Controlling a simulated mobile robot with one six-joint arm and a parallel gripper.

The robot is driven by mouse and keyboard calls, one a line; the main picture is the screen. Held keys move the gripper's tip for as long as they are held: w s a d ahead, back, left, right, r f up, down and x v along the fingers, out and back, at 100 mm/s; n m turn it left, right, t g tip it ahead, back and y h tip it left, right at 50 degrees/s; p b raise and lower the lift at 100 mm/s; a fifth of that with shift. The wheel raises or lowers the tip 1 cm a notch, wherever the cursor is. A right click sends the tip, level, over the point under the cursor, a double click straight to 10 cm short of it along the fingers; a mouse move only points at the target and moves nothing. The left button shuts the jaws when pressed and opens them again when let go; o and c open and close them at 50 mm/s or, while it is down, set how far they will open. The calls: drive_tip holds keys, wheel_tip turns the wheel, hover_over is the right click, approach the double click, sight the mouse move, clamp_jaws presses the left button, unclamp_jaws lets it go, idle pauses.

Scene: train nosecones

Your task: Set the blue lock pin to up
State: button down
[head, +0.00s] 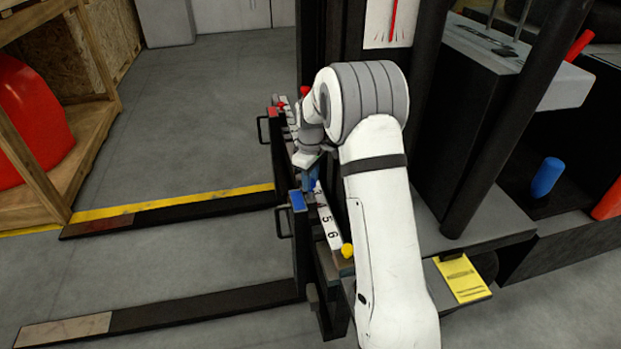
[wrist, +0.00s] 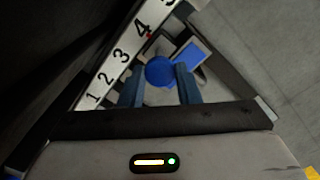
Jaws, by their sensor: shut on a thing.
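The blue lock pin (wrist: 159,72) shows in the wrist view as a round blue head between the two blue-grey fingers of my gripper (wrist: 160,90). The fingers are shut on it from both sides. Beside it is a flat blue plate (wrist: 190,56). In the head view my gripper (head: 309,182) reaches down at the carriage, just above the blue plate (head: 298,201). My gripper hides the pin there, and whether the pin is up or down cannot be told.
A white number strip (head: 328,222) runs along the carriage beside the pin. A yellow knob (head: 347,250) stands at its near end and a red one (head: 281,103) farther off. Two dark forks (head: 190,210) reach left over the floor. A black mast post (head: 480,130) stands right of my arm.

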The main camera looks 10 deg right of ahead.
drive_tip(key=c, duration=1.3)
unclamp_jaws()
drive_tip(key=shift+r, duration=0.35)
drive_tip(key=shift+o, duration=1.2)
drive_tip(key=shift+f, duration=0.15)
wheel_tip(320, 180, up, 7)
drive_tip(key=shift+f+p, duration=0.1)
drive_tip(key=shift+p, duration=0.9)
drive_tip(key=shift+r, duration=0.5)
